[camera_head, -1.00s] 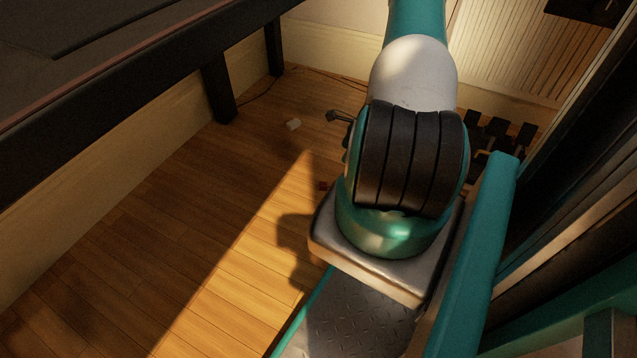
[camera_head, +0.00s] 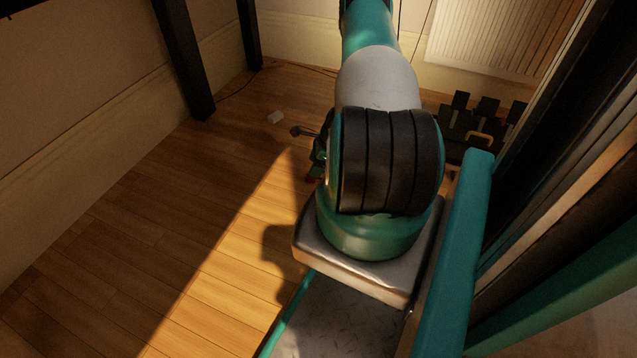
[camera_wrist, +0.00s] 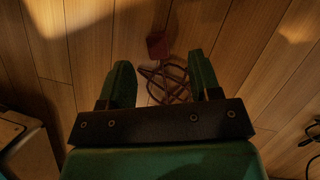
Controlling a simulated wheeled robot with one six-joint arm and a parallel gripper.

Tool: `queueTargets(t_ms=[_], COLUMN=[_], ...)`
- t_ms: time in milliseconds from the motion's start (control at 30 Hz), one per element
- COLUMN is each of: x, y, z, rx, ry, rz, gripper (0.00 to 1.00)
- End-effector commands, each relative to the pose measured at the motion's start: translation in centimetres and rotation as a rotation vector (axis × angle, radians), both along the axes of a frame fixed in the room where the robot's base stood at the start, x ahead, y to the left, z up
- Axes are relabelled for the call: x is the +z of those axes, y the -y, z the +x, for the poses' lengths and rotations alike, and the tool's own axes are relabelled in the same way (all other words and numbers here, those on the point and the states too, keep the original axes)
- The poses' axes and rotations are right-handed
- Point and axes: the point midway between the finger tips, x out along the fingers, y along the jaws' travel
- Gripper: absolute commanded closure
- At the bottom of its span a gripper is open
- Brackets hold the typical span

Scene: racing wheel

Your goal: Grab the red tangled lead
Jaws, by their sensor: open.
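The red tangled lead (camera_wrist: 171,84) lies on the wooden floor in the wrist view, a loose knot of dark red cord with a red block-like end (camera_wrist: 157,45) at the top. My gripper (camera_wrist: 160,82) is open, with its two green fingers apart. The tangle shows between and beyond the fingertips, with part of it close to the right finger. I cannot tell how high the fingers are above it. In the head view my arm hides most of the lead and the gripper.
A black pedal set (camera_head: 480,125) stands on the floor right of my arm. A thin cable runs along the back wall. The floor at left is clear.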

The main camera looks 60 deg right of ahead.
Motion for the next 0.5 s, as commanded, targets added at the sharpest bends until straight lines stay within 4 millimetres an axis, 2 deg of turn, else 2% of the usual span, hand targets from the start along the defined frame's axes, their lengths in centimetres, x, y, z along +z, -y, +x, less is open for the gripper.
queueTargets(t_ms=[333, 500], x=[-4.2, -4.9], y=[-0.9, -1.1], z=[1.0, 1.4], rx=[0.004, 0.001], ry=[0.000, 0.000], rz=[0.001, 0.000], gripper=[0.43, 0.43])
